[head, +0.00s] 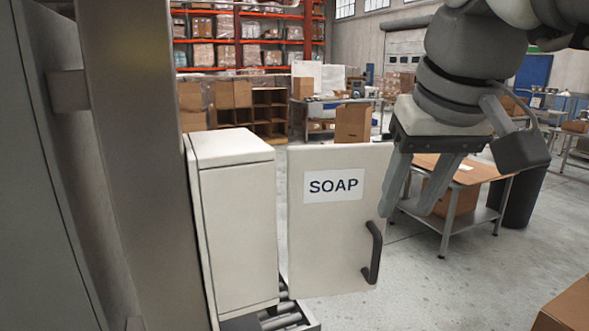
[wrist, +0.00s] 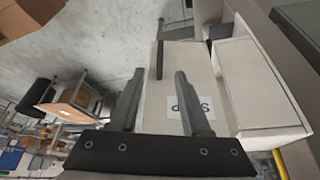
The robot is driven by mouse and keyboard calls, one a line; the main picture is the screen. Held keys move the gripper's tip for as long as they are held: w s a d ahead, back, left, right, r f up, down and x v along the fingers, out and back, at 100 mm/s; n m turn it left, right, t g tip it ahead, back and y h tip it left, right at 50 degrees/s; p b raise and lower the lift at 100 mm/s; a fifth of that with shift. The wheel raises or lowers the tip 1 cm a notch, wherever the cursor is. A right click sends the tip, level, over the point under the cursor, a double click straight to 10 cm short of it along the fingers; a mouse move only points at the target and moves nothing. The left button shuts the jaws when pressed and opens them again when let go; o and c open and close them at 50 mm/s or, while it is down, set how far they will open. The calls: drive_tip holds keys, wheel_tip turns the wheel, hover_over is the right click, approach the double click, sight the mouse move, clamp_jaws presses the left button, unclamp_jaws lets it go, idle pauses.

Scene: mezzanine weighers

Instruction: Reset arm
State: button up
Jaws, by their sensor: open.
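My gripper (head: 414,190) is in the upper right of the head view, pointing down, open and empty. It also shows in the wrist view (wrist: 157,75), its two dark fingers spread apart. Behind it is a white cabinet (head: 235,235) whose door (head: 325,245) stands wide open to the right. The door bears a SOAP label (head: 334,186) and a dark bar handle (head: 374,252). One finger overlaps the door's right edge in the head view; I cannot tell whether they touch. The cabinet's inside is hidden.
A roller conveyor (head: 285,318) runs beneath the cabinet. A grey post (head: 140,150) stands close on the left. A wooden-topped table (head: 455,168) is behind my gripper. A cardboard box (head: 568,310) is at the lower right. Concrete floor (head: 430,290) lies clear right of the door.

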drive_tip(key=s+f, duration=0.2)
drive_tip(key=f, duration=0.8)
drive_tip(key=s+f, duration=0.3)
drive_tip(key=f, duration=0.7)
drive_tip(key=shift+s+d+f+m+t, duration=0.2)
drive_tip(key=shift+s+f+m+t, duration=0.1)
drive_tip(key=shift+s+t, duration=0.1)
drive_tip(key=shift+d+r, duration=0.1)
drive_tip(key=shift+d, duration=0.05)
